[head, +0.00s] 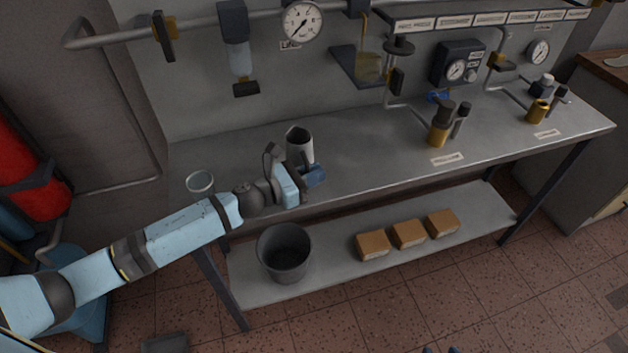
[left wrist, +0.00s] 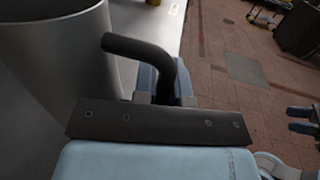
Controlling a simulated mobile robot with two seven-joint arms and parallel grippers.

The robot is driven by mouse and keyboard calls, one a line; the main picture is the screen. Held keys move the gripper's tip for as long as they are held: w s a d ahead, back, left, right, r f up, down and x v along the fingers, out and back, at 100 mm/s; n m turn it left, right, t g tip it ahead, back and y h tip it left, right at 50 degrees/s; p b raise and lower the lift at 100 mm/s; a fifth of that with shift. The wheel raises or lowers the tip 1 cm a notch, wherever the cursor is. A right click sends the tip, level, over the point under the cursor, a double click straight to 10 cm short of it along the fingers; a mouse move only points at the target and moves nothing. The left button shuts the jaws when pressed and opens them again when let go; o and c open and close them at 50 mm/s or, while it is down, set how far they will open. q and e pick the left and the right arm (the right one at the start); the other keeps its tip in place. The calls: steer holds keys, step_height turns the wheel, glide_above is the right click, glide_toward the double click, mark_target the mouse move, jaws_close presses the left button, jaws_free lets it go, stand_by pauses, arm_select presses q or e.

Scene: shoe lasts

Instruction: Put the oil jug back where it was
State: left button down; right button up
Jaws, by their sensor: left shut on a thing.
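The oil jug (head: 299,143) is a grey metal cylinder with a dark open top, near the bench's front edge in the head view. In the left wrist view its curved wall (left wrist: 60,60) fills the left side, with a dark bent handle (left wrist: 140,47). My left gripper (head: 313,176) is shut on this handle, its blue fingers (left wrist: 163,78) around it. The jug looks about upright; I cannot tell whether its base touches the bench. My right gripper (left wrist: 301,120) shows at the right of the left wrist view, empty, with its fingers apart.
The grey bench (head: 370,155) is clear right of the jug. A small cup (head: 200,183) stands left. Brass fittings (head: 438,133) stand further right. Below are a bucket (head: 284,252) and several brown blocks (head: 408,234).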

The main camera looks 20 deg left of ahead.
arm_select(q)
step_height(320, 180, down, 2)
steer(key=shift+f, duration=0.1)
steer(key=c, duration=1.2)
jaws_free()
steer(key=shift+o, duration=0.2)
